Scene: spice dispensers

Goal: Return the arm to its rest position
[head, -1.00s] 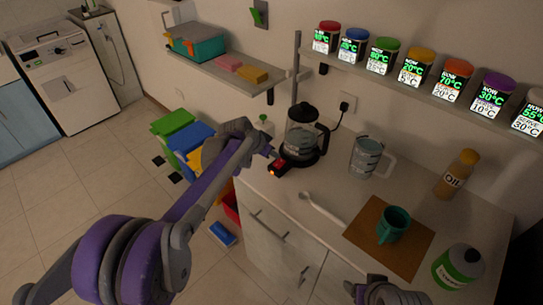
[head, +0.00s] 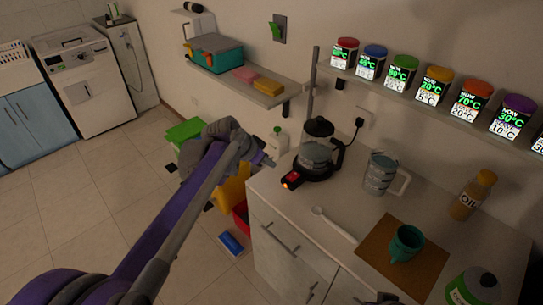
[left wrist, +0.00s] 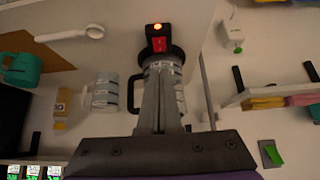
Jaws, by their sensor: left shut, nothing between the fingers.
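My left arm (head: 175,215) reaches in from the lower left of the head view. Its gripper (head: 264,158) is shut and empty, in the air left of the glass kettle (head: 316,152). In the left wrist view the closed fingers (left wrist: 162,100) cover part of the kettle (left wrist: 150,72), whose base has a red switch (left wrist: 159,44) and a lit orange light. A small grey part of my right gripper (head: 386,299) shows at the bottom edge of the head view; its fingers cannot be made out.
Shelves with spice jars and a teal box (head: 215,54) hang above.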

